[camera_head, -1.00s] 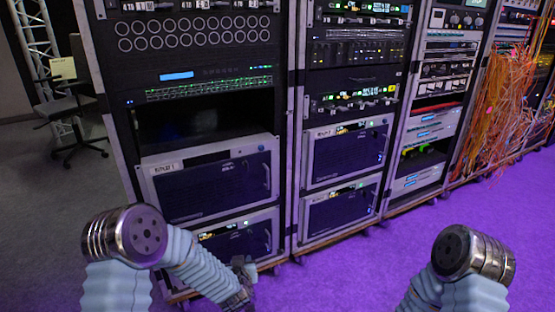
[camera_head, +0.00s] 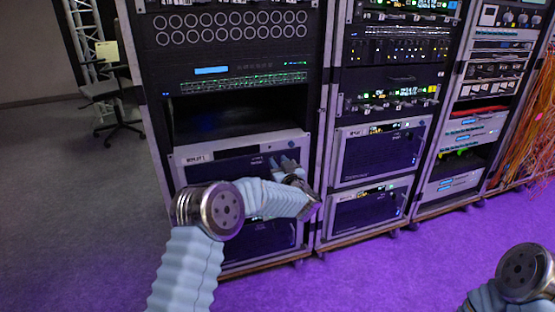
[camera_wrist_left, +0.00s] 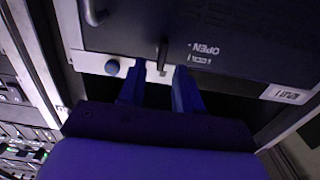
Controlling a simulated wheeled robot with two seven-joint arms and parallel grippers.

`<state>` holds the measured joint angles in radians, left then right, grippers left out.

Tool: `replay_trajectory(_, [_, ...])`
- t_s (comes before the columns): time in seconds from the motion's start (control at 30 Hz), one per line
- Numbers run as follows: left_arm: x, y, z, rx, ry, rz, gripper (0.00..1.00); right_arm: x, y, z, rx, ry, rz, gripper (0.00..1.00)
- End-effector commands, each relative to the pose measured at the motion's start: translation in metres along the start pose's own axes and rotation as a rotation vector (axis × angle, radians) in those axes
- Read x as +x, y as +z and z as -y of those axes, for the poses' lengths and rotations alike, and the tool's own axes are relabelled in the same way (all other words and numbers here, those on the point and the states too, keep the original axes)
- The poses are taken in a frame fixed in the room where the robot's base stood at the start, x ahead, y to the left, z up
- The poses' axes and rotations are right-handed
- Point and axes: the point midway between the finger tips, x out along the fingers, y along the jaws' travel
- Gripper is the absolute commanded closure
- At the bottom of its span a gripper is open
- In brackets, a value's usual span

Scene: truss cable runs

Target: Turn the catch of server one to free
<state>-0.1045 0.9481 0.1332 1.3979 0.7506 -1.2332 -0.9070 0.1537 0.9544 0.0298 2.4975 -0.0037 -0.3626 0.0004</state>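Server one (camera_head: 225,170), a grey-framed unit with a dark front, sits in the left rack below an open dark bay. My left gripper (camera_head: 285,164) is at its upper right corner, with the fingers toward the front. In the left wrist view, the catch (camera_wrist_left: 163,54) is a small dark lever by upside-down "OPEN" and "LOCK" lettering (camera_wrist_left: 204,52). The left gripper's two blue fingers (camera_wrist_left: 160,72) are apart, with the catch in the gap between their tips; contact cannot be told. The catch cannot be made out in the head view. My right gripper is out of view.
A round knob (camera_wrist_left: 112,67) and a curved handle (camera_wrist_left: 95,12) are close to the fingers. Another server (camera_head: 262,238) sits directly below. More racks (camera_head: 380,150) stand to the right, with orange cables (camera_head: 525,150) beyond. Purple-lit floor (camera_head: 400,265) in front is clear.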

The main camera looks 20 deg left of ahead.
Motion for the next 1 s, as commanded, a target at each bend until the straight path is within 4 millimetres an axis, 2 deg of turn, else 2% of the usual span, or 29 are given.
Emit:
replay_trajectory(0.1, [0.014, 0.0, 0.0, 0.0, -0.001, 0.001, 0.66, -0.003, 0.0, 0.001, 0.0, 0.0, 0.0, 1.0])
replay_trajectory(0.2, [0.02, 0.0, 0.0, 0.0, 0.0, 0.001, 0.66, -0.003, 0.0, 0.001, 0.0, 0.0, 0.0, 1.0])
replay_trajectory(0.47, [0.021, 0.0, -0.001, 0.0, 0.002, 0.001, 0.66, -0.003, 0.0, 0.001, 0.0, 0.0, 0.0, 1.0])
replay_trajectory(0.5, [0.021, 0.0, -0.001, 0.0, 0.002, 0.001, 0.67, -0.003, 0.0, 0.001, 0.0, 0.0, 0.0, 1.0])
replay_trajectory(0.7, [0.021, 0.0, -0.001, 0.0, 0.001, 0.001, 0.98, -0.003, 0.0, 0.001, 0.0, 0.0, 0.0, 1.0])
replay_trajectory(0.73, [0.021, 0.0, 0.0, 0.0, 0.001, 0.001, 1.0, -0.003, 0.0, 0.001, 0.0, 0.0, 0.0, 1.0])
replay_trajectory(1.0, [0.021, 0.001, 0.0, -0.005, 0.001, 0.0, 1.0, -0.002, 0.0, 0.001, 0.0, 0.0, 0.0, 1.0])
